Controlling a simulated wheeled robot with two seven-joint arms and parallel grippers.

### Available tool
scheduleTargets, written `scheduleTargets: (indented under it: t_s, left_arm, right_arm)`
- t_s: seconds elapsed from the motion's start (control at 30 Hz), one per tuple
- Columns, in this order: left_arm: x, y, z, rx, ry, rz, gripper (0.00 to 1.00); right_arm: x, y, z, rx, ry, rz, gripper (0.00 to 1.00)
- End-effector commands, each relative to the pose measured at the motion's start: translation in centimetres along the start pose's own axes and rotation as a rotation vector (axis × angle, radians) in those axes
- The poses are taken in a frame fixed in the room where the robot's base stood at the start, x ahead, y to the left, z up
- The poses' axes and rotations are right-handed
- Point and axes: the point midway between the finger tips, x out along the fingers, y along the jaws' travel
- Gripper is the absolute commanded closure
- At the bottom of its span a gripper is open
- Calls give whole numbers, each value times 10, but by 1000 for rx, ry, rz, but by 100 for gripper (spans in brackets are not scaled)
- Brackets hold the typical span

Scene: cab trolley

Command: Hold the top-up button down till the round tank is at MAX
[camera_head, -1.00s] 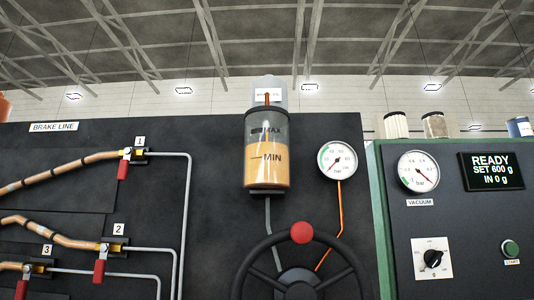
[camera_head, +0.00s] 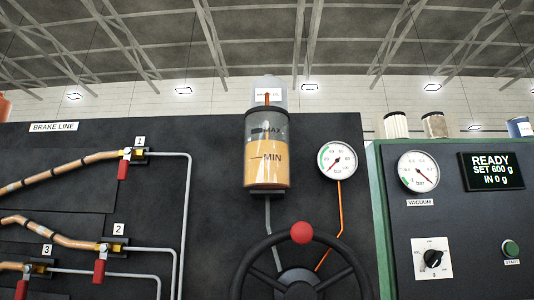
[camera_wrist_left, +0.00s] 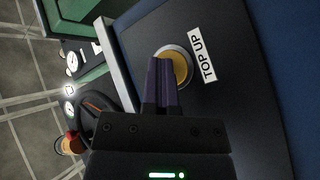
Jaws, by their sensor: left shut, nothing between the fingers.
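The round tank (camera_head: 265,160) is a clear cylinder on the dark panel in the head view, part filled with amber fluid. The fluid surface stands well above the MIN mark and a little below the MAX mark. In the left wrist view, the yellow round top-up button (camera_wrist_left: 180,65) sits in a pale ring beside the TOP UP label (camera_wrist_left: 202,56). My left gripper (camera_wrist_left: 170,62) is shut and empty, its fingertips over the button and seemingly touching it. How far the button is pressed is hidden by the fingers. My right gripper is in neither view.
A steering wheel (camera_head: 243,280) with a red knob (camera_head: 302,232) stands below the tank. A pressure gauge (camera_head: 338,160) is right of the tank. Brake hoses with red-handled valves (camera_head: 123,170) are at left, and a green-edged vacuum cabinet (camera_head: 450,215) is at right.

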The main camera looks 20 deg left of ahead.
Motion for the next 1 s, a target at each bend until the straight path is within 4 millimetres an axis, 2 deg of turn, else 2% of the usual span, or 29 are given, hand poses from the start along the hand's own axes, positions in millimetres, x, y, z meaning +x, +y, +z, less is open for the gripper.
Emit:
scheduleTargets:
  t_s: [1.0]
  left_arm:
    - [0,0,0,0,1,0,100]
  right_arm:
    - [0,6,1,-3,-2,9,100]
